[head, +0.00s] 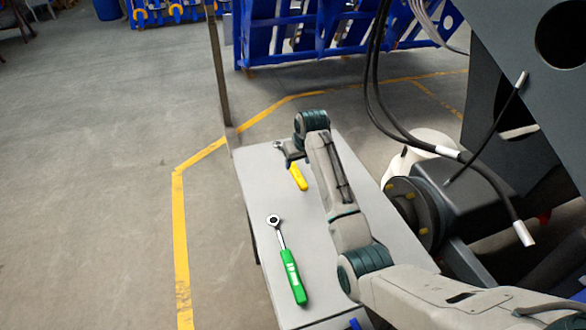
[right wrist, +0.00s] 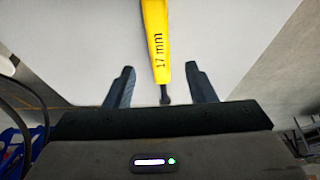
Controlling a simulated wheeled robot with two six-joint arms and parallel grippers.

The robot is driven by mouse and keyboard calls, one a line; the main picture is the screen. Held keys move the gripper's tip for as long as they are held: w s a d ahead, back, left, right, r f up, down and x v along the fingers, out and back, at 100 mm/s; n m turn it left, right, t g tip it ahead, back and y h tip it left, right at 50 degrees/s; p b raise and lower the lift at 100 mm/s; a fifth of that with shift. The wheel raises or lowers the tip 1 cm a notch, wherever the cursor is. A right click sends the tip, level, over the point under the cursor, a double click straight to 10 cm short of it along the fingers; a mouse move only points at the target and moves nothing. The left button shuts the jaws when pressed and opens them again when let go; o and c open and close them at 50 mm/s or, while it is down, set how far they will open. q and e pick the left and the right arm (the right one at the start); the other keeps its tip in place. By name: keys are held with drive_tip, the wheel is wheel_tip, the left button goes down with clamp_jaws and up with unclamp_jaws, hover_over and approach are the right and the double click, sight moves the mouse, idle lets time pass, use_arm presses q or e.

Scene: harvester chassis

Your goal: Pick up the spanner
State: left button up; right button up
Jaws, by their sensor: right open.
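A spanner with a yellow handle (head: 298,177) lies on the light grey table top, its metal end pointing away from me and partly hidden by my right gripper. My right gripper (head: 290,155) is open over that metal end. In the right wrist view, the yellow handle (right wrist: 157,40) marked "17 mm" runs between the two open fingers (right wrist: 159,70), with a gap on each side. I cannot tell how far above the table the fingertips are. A second tool with a green handle (head: 292,277) and a metal ring head lies nearer to me on the left. My left gripper is not in view.
The narrow grey table (head: 262,182) is bare between the two tools. A small blue item (head: 355,323) shows at its near edge. The dark chassis (head: 480,190) with hanging black hoses (head: 376,90) stands close on the right. Open floor lies left of the table.

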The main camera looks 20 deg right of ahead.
sight(296, 171)
drive_tip(key=shift+p+x, duration=0.55)
drive_tip(key=shift+x, duration=2.5)
drive_tip(key=shift+s, duration=0.15)
clamp_jaws()
